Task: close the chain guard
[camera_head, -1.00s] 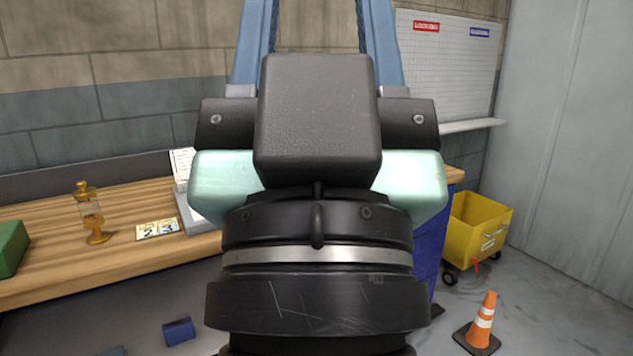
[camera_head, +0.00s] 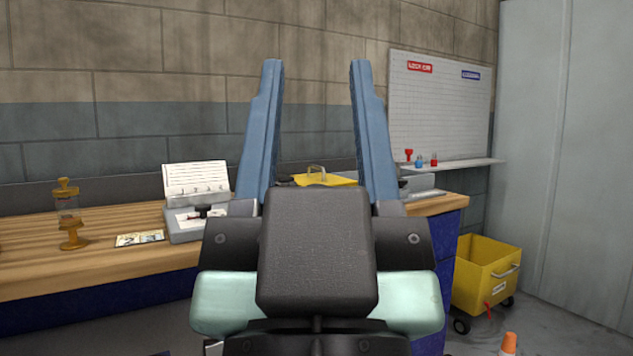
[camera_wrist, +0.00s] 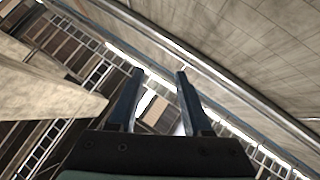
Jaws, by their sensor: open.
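A yellow panel with a small handle (camera_head: 326,179) sits on the wooden bench, seen between my gripper's fingers in the head view. It may be the chain guard; its lower part is hidden behind my gripper's body, so I cannot tell how far open it is. My gripper (camera_head: 316,64) is open and empty, its two blue fingers pointing up in front of the bench. In the wrist view my gripper (camera_wrist: 160,71) faces beams and ceiling panels, with nothing between the fingers. No guard shows in that view.
The wooden bench (camera_head: 110,270) runs along the block wall. On it stand a brass oiler (camera_head: 70,215), number cards (camera_head: 140,239) and a clipboard device (camera_head: 196,190). A yellow wheeled bin (camera_head: 480,275) and an orange cone (camera_head: 508,345) stand on the right.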

